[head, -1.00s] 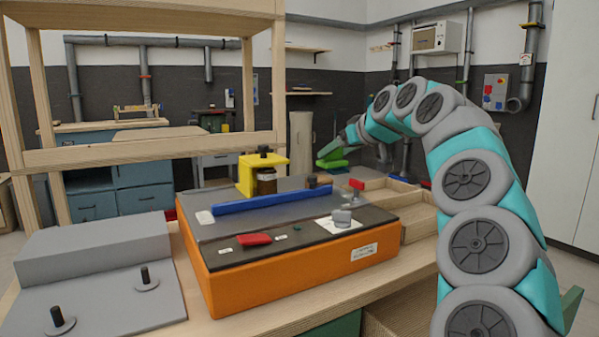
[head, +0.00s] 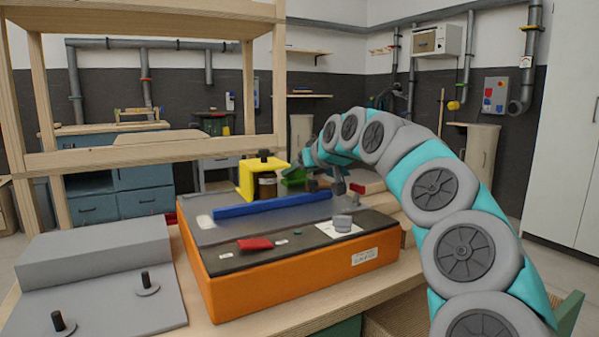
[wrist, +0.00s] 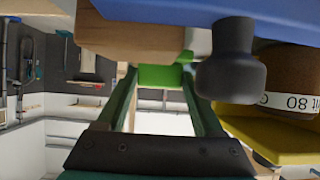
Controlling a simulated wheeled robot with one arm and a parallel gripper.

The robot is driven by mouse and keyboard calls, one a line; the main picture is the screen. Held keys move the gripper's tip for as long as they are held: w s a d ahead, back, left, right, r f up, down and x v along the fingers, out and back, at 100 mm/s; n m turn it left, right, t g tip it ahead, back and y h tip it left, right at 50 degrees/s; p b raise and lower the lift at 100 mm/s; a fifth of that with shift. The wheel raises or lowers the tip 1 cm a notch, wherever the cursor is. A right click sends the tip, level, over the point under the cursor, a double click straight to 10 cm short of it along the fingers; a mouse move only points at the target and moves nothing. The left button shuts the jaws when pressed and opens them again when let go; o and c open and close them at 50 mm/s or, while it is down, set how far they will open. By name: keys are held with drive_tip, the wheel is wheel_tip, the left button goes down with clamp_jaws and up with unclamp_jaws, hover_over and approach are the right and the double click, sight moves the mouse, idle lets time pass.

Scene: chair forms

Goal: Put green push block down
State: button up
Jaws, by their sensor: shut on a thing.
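The green push block (head: 293,177) is at the far side of the orange machine, just right of the yellow bracket. It is partly hidden by my arm and gripper in the head view. My gripper (head: 303,171) is shut on it. In the wrist view the green push block (wrist: 160,75) sits between the tips of the two green fingers of my gripper (wrist: 160,86). I cannot tell whether the block touches a surface beneath it.
The orange machine (head: 290,280) carries a blue bar (head: 272,205), a yellow bracket (head: 248,180) and a red paddle (head: 254,244). A black knob (wrist: 232,65) and a brown jar (wrist: 292,75) are close right of my fingers. A wooden frame (head: 150,155) stands at left.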

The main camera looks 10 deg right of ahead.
drive_tip(key=shift+f, duration=0.25)
drive_tip(key=o, duration=1.4)
drive_tip(key=shift+c, duration=0.2)
drive_tip(key=shift+s+r, duration=0.1)
drive_tip(key=shift+r, duration=0.05)
drive_tip(key=b+v, duration=0.1)
drive_tip(key=v, duration=1)
drive_tip(key=shift+s, duration=0.35)
drive_tip(key=shift+r, duration=0.15)
